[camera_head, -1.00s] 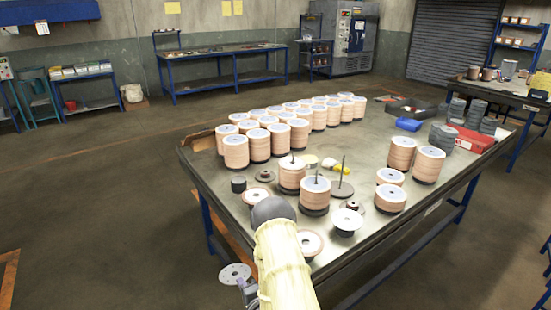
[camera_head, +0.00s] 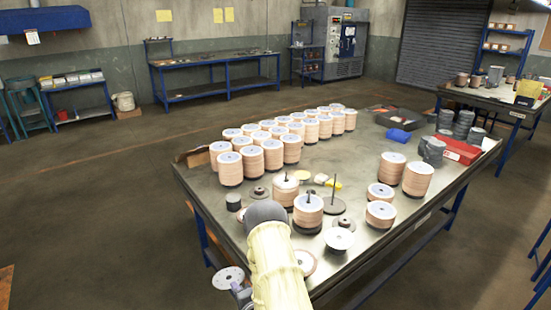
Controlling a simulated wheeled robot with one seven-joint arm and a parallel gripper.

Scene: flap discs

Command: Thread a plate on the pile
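A round grey plate with a centre hole and small holes (camera_head: 229,278) is at the lower left, beyond the table's front edge. My gripper (camera_head: 240,292) is at its lower edge and appears shut on it; my arm partly hides the fingers. A pile of tan discs with an upright rod (camera_head: 308,212) stands near the table's front. Another tan pile (camera_head: 284,191) with a short rod tip stands just behind it. A dark round base with a bare rod (camera_head: 333,205) is to the right.
A white-topped disc on a black hub (camera_head: 338,239) and a disc partly behind my arm (camera_head: 305,262) lie near the front edge. Rows of tan piles (camera_head: 252,159) fill the back left.

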